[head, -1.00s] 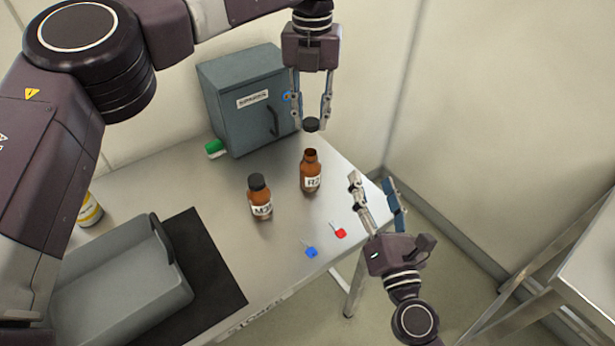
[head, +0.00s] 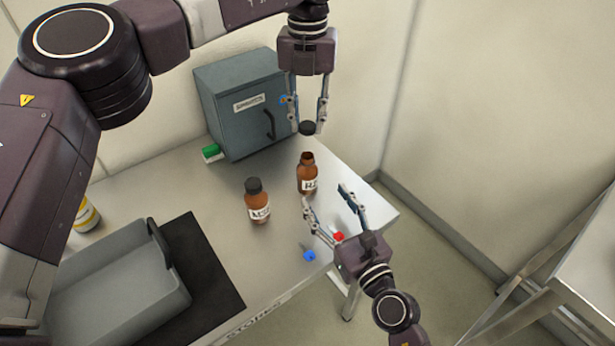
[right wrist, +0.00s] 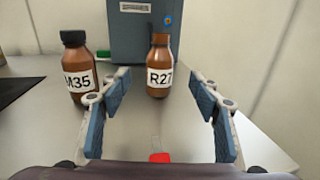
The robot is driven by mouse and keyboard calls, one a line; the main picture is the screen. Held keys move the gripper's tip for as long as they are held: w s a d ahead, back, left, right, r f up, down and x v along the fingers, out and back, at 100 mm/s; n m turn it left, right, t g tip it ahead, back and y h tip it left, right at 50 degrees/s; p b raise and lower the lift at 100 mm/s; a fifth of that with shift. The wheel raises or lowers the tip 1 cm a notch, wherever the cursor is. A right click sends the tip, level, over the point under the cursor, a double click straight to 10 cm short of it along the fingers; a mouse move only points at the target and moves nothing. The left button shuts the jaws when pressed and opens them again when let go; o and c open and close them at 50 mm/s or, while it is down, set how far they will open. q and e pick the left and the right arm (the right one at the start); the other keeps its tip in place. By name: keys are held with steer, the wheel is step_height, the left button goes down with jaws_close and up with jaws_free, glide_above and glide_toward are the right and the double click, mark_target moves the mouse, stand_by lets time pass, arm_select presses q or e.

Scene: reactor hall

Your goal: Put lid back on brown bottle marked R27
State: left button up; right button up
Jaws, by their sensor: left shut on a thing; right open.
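The brown bottle marked R27 (head: 307,175) stands upright and uncapped on the steel table. It also shows in the right wrist view (right wrist: 159,68), between and beyond my open fingers. My left gripper (head: 307,126) is shut on the black lid (head: 307,128), holding it above the bottle's open mouth with a gap between. My right gripper (head: 324,196) is open and empty, low over the table in front of the bottle, fingers pointing toward it. In the right wrist view my right gripper (right wrist: 158,105) has a finger on each side, not touching the bottle.
A capped brown bottle marked M35 (head: 257,202) stands left of R27. A red key (head: 338,237) and blue key (head: 309,256) lie near my right gripper. A grey cabinet (head: 240,105) stands behind; a grey tray (head: 115,285) lies on a black mat (head: 205,265) at front left.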

mark_target(312, 178)
steer(key=x, duration=1)
steer(key=shift+c, duration=0.3)
jaws_close()
